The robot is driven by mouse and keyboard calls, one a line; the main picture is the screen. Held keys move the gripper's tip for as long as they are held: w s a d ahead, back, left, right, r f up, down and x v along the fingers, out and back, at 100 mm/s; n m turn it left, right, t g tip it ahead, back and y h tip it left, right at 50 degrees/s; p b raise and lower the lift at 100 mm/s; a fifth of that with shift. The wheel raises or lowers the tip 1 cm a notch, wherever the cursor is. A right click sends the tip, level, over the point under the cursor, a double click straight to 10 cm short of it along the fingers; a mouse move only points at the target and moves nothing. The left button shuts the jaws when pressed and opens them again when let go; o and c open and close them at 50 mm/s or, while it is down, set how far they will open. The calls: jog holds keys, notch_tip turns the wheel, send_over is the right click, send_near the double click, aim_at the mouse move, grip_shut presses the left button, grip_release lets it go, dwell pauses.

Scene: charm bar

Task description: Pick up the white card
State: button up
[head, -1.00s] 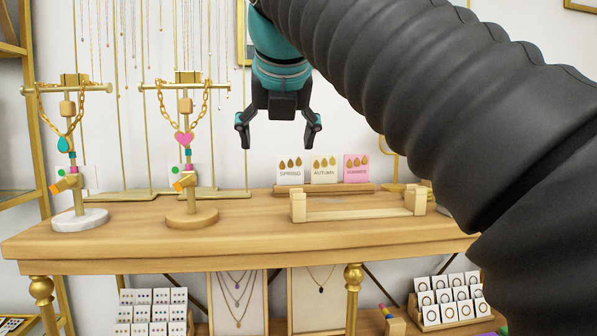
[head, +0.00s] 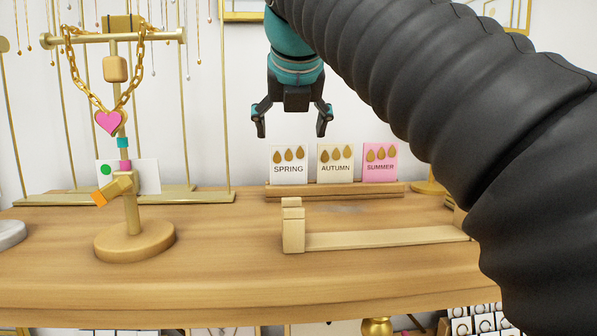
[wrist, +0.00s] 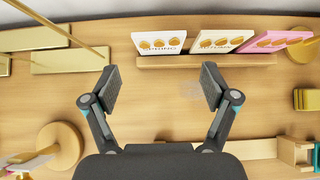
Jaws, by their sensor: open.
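The white card marked SPRING (head: 289,173) stands upright at the left end of a small wooden holder (head: 340,190) on the table. It also shows in the wrist view (wrist: 159,47). Beside it are a cream AUTUMN card (head: 336,173) and a pink SUMMER card (head: 380,173). Each carries gold drop-shaped pieces. My gripper (head: 291,125) is open and empty, above the table near the SPRING card and apart from it. In the wrist view, the SPRING card lies ahead, beyond the gap between my fingers (wrist: 160,82).
A necklace stand (head: 134,240) with a pink heart and a white tag (head: 147,177) stands at left. A low wooden rack (head: 380,239) lies in front of the card holder. Thin gold rods with chains rise behind. The table between stand and rack is clear.

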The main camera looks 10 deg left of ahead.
aim_at(288, 162)
jog(key=x, duration=0.5)
jog(key=shift+b, duration=0.35)
jog(key=shift+s+f+b+x, duration=0.1)
jog(key=shift+b+x, duration=0.25)
jog(key=shift+x, duration=0.9)
jog(key=shift+s+f+b+x, duration=0.1)
jog(key=shift+b+x, duration=0.2)
jog(key=shift+x, duration=1)
jog(key=c, duration=0.7)
